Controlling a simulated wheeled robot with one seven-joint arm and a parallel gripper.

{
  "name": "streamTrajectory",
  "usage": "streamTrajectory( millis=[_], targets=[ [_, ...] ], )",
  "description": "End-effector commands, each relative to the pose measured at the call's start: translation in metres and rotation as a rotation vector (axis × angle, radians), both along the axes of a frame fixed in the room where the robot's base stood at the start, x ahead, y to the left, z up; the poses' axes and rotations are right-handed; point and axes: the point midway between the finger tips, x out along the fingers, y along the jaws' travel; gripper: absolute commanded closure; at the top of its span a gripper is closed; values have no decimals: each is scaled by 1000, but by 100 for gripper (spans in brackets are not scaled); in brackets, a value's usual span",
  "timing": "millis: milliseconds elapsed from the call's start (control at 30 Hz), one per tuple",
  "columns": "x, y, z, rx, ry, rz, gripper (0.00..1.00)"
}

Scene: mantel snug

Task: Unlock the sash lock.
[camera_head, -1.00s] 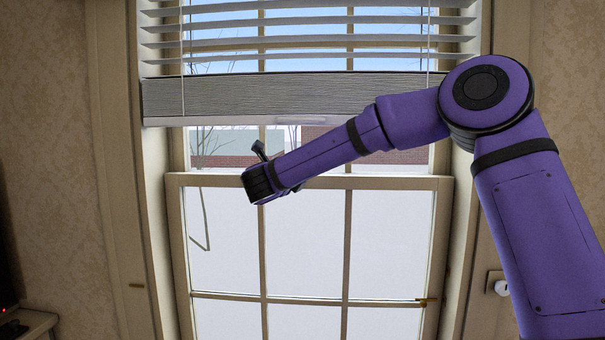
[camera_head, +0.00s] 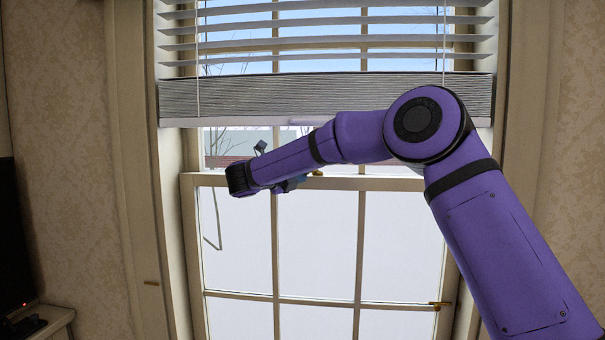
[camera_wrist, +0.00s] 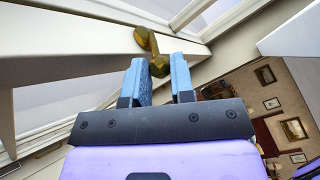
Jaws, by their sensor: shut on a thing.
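The brass sash lock (camera_wrist: 143,38) sits on the cream meeting rail in the wrist view. Its rounded end lies between my gripper's two blue fingers (camera_wrist: 159,66), which are shut on it. In the head view a small brass part of the lock (camera_head: 317,173) shows on top of the rail, just right of my gripper (camera_head: 298,182). My forearm hides much of the gripper there. I cannot tell the lever's exact angle.
Lowered blinds with a grey bottom rail (camera_head: 330,98) hang above the meeting rail (camera_head: 400,183). Another brass fitting (camera_head: 438,305) is on the lower right of the window. A dark screen (camera_head: 14,235) stands at the far left.

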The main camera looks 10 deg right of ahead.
Motion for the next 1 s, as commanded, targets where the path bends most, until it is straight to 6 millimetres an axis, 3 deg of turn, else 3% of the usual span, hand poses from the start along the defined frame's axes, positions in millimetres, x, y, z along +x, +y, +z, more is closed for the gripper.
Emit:
streamTrajectory(
  millis=[300, 333, 433, 767, 1000],
  targets=[
    [1, 0, 0, 0, -1, -1, 100],
    [1, 0, 1, 0, -1, -1, 75],
    [0, 0, 0, 0, -1, -1, 52],
    [-1, 2, 0, 1, -1, 0, 52],
    [-17, 31, 0, 0, -1, 4, 52]
  ],
)
